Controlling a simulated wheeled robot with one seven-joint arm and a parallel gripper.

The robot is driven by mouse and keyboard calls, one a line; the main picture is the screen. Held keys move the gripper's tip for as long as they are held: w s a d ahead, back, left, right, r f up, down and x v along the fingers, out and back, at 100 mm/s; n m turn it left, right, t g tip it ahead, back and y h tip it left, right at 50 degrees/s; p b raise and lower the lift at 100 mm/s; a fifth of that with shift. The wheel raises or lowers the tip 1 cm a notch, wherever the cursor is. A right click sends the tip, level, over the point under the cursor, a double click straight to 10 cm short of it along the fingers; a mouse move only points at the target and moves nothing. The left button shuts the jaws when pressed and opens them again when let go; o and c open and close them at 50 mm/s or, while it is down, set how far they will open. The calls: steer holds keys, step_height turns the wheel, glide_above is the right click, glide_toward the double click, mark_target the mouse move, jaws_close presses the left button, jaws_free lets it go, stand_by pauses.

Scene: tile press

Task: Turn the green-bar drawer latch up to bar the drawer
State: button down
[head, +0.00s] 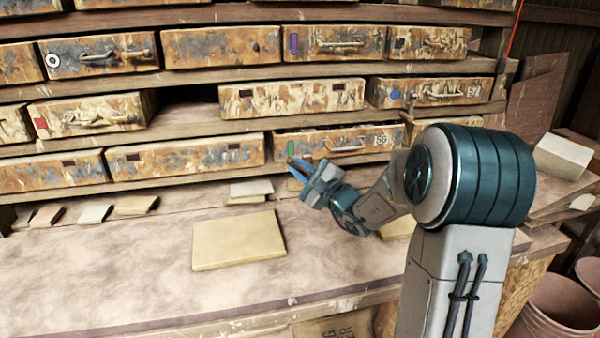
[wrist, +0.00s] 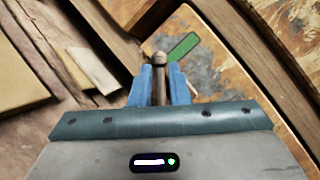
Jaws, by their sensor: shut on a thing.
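The green bar (wrist: 184,47) is a mark on the rusty, paint-worn front of the drawer (wrist: 225,70) in the wrist view. In the head view this drawer (head: 378,138) is in the lower row, with a handle and a pale label. A brown wooden latch (wrist: 160,60) stands by the drawer's edge, close beside the green bar. My gripper (wrist: 160,84) has its blue fingers shut on the latch, one on each side. In the head view my gripper (head: 297,167) is at the drawer's left end, and it hides the latch there.
Rows of worn drawers fill the shelves above. A yellowish slab (head: 238,240) lies on the dusty bench, with small tiles (head: 95,214) along the back. The bench front left is clear.

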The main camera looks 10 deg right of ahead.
steer(key=c, duration=1.5)
jaws_free()
steer(key=b+v, duration=0.1)
steer(key=v, duration=1.3)
